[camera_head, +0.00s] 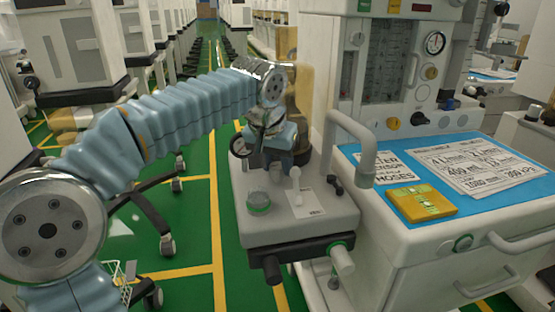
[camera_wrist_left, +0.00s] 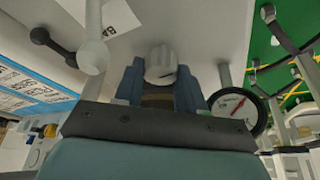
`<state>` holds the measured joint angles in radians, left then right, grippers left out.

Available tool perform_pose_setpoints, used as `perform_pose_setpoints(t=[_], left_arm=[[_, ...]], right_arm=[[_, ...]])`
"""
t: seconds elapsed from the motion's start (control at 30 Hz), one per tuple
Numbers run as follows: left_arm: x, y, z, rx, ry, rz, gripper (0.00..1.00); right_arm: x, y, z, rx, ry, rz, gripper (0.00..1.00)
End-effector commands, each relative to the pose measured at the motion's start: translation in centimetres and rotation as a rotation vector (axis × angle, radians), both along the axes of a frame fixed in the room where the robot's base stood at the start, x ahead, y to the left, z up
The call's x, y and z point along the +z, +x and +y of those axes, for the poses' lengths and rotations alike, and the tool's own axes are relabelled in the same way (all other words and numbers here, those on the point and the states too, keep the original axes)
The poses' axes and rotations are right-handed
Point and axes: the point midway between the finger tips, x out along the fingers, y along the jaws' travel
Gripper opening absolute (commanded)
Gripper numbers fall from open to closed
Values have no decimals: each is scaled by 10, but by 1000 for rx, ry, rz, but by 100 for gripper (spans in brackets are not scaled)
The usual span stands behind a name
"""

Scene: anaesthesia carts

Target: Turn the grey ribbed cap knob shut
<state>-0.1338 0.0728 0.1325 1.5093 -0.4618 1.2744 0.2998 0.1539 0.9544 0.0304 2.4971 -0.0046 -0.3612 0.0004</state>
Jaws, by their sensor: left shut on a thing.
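The grey ribbed cap knob (camera_wrist_left: 160,66) sits between the two blue-grey fingers of my left gripper (camera_wrist_left: 160,90) in the left wrist view. The fingers are closed against its sides. In the head view my left gripper (camera_head: 280,158) reaches down at the back of the grey machine block (camera_head: 285,222), and it hides the knob there. My right gripper is in neither view.
A round gauge (camera_wrist_left: 238,110) is close beside the gripper. A white ball-ended lever (camera_head: 296,178) and a clear green-ringed knob (camera_head: 258,202) stand on the block. A bent grey pipe (camera_head: 352,142) rises at the right, beside the blue worktop (camera_head: 470,205).

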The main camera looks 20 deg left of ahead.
Motion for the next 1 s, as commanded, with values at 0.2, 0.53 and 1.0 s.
perform_pose_setpoints(t=[0.2,0.53,1.0], left_arm=[[1,0,1,-103,-1,-1,9],[1,0,1,-164,0,0,9],[0,0,1,-165,0,0,61]], right_arm=[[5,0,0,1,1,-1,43],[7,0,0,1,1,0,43],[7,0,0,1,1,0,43]])
